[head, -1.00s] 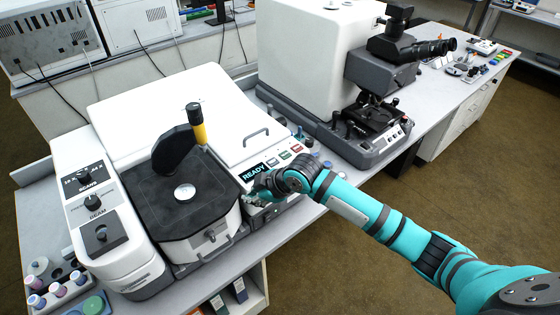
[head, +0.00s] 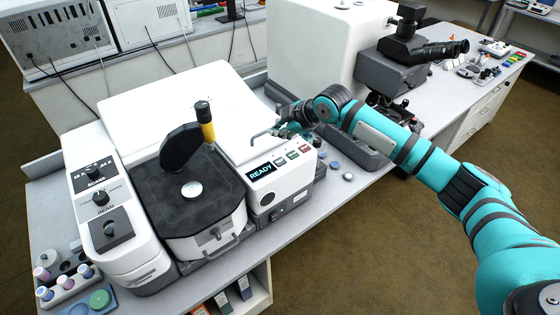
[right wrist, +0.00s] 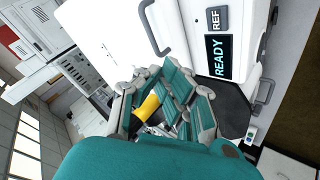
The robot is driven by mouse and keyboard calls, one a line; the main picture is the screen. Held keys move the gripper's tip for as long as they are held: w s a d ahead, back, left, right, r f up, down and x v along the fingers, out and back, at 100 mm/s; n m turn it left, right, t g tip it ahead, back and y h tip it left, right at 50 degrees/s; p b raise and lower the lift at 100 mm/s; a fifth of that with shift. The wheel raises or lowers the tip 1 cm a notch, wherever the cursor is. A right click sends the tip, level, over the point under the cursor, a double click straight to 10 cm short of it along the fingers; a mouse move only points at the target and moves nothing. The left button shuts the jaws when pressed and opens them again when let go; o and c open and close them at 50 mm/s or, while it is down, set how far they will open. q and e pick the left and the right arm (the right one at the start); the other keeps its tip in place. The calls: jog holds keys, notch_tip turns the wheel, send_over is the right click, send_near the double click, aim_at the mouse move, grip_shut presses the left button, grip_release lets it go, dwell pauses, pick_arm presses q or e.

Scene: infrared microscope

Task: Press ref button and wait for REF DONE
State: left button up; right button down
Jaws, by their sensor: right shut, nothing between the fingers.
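The ref button (right wrist: 217,18) is a grey key lettered REF beside the display in the right wrist view. In the head view, the grey button (head: 279,162) nearest the display is the same key. The black display (head: 261,171) reads READY in cyan, and it also shows in the right wrist view (right wrist: 222,57). My right gripper (head: 284,129) is shut and empty, above and behind the button row, near the lid handle. It is apart from the REF key. In the right wrist view its teal fingers (right wrist: 172,92) fill the middle. My left gripper is out of view.
A green button (head: 292,155) and a red button (head: 304,148) sit beside the grey one. A grey lid handle (head: 262,134) stands close to the gripper. A yellow-and-black lever (head: 206,122) rises left of the panel. The microscope (head: 385,75) stands behind my right arm.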

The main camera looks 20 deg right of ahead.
jog(key=b, duration=0.7)
send_over(278, 162)
notch_tip(278, 162, down, 7)
jog(key=shift+r, duration=0.1)
jog(key=shift+f, duration=1)
jog(key=shift+s+f, duration=0.1)
jog(key=shift+f, duration=0.3)
jog(key=shift+f, duration=0.45)
dwell(0.5)
dwell(0.4)
jog(key=shift+r+p, duration=0.65)
jog(key=shift+r, duration=0.2)
jog(key=shift+r, duration=0.1)
